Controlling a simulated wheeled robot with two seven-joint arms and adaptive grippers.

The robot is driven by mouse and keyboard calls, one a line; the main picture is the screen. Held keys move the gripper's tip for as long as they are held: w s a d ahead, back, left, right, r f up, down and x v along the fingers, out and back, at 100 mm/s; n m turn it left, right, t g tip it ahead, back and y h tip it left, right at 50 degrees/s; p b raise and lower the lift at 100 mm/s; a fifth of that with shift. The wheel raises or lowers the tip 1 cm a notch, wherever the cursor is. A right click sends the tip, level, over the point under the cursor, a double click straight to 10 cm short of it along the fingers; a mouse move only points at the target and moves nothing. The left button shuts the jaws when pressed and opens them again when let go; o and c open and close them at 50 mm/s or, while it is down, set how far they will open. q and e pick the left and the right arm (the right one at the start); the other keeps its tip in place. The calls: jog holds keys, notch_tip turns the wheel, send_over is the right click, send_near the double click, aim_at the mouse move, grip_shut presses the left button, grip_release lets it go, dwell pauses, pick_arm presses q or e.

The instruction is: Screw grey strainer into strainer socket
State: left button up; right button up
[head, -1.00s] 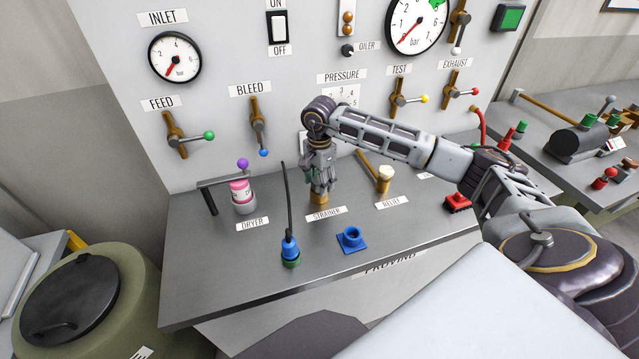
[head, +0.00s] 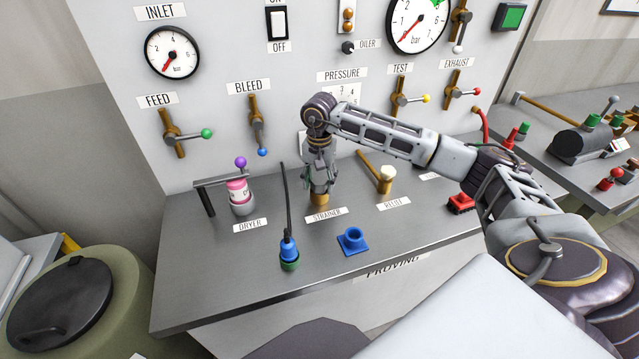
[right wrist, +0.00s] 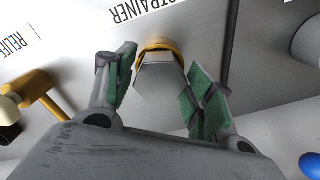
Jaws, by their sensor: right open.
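The strainer socket (head: 320,200) is a brass-coloured cup on the bench behind the STRAINER label. My right gripper (head: 319,187) points down right over it. In the right wrist view the grey strainer (right wrist: 160,80) is a faceted grey body at the brass rim of the socket (right wrist: 160,46). How deep the strainer sits in the socket cannot be told. In the head view the gripper hides most of the strainer. My left gripper is out of view.
The brass relief fitting (head: 385,180) stands right of the socket, and the dryer with a pink cartridge (head: 239,192) stands left. In front are a blue-and-green fitting with a black rod (head: 289,250) and a blue square-based socket (head: 352,240).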

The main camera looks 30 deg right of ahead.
jog(key=shift+n+b, duration=0.45)
jog(key=shift+n, duration=1.25)
jog(key=shift+f+n+b, duration=0.1)
jog(key=shift+n+b, duration=0.75)
jog(key=shift+n, duration=0.85)
jog(key=shift+n+b, duration=0.5)
jog(key=shift+n, duration=1.1)
jog(key=c, duration=0.8)
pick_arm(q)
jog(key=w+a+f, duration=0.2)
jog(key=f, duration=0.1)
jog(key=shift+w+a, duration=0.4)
